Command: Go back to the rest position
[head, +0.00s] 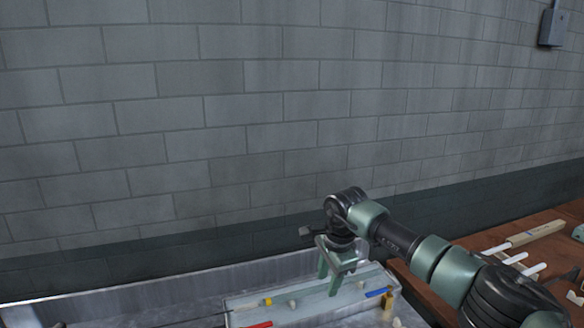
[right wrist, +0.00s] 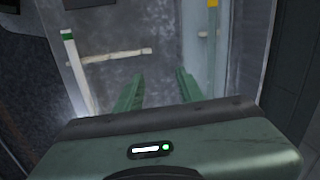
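My right gripper (head: 329,281) hangs above the pale tray near the back wall, fingers pointing down. In the right wrist view its two green fingers (right wrist: 158,90) stand apart with nothing between them. The pale tray (head: 240,301) lies in a grey metal basin (head: 150,302). In it are a yellow-banded thin rod (head: 266,301), a blue-marked piece (head: 377,292) and a red-marked piece (head: 262,325). The right wrist view shows a green-banded white rod (right wrist: 76,70) and a pale branched tube (right wrist: 115,56), both apart from the fingers. My left gripper does not show.
A brown wooden bench (head: 478,241) at the right carries a wood-handled tool (head: 523,236) and several white rods (head: 515,258). A grey block wall (head: 200,110) closes off the back, with a small grey box (head: 552,28) at upper right. The space above the basin's left part is clear.

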